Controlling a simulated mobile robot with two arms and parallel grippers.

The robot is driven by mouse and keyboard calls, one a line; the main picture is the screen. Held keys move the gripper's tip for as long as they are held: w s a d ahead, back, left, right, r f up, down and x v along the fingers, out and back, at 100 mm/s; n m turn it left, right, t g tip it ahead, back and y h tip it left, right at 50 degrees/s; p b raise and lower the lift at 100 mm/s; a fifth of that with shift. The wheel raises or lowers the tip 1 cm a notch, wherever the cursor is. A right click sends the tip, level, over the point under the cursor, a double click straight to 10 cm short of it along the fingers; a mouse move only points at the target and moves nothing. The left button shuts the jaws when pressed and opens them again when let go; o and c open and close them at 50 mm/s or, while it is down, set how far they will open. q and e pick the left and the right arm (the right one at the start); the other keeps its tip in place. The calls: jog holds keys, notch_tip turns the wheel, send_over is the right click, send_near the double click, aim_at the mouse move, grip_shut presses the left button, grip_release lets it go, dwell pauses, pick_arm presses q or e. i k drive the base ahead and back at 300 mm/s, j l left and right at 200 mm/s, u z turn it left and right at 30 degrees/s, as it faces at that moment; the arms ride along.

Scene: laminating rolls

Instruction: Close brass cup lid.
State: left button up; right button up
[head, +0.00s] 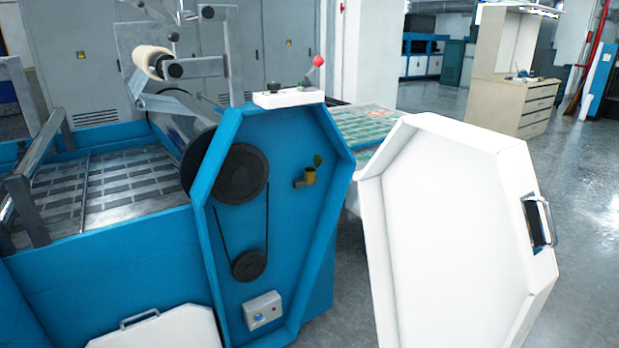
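The brass cup (310,178) is a small yellow cup fixed to the blue side panel of the laminating machine, right of the large black pulley. Its lid (318,160) is a small dark green disc that stands up above the cup's rim, so the cup looks open. A short stub joins the cup to the panel on its left. Neither of my grippers shows in the head view.
A white cover door (455,225) with a handle (538,221) stands swung open to the right of the blue panel (290,240). Black pulleys (243,174) with a belt are exposed left of the cup. A control box (263,310) sits below. Open floor lies at right.

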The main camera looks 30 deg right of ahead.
aim_at(319, 161)
jog(key=k+l, duration=0.15)
jog(key=l, duration=0.2)
jog(key=k+l, duration=0.15)
jog(key=l, duration=0.2)
jog(key=k+l, duration=0.15)
jog(key=l, duration=0.15)
jog(key=k+l+u, duration=0.1)
jog(key=l, duration=0.35)
jog(key=k+l, duration=0.1)
jog(key=l, duration=0.35)
jog(key=k+l+u, duration=0.15)
jog(key=l, duration=0.7)
jog(key=k+l+u, duration=0.15)
jog(key=l, duration=0.25)
jog(key=k+l+u, duration=0.1)
jog(key=l, duration=0.3)
jog(key=k+l, duration=0.2)
jog(key=l, duration=0.2)
jog(key=l+u, duration=0.35)
jog(key=l, duration=1.2)
jog(key=i+l, duration=0.35)
jog(key=i+l+u, duration=0.15)
jog(key=i+l, duration=0.25)
jog(key=l, duration=0.1)
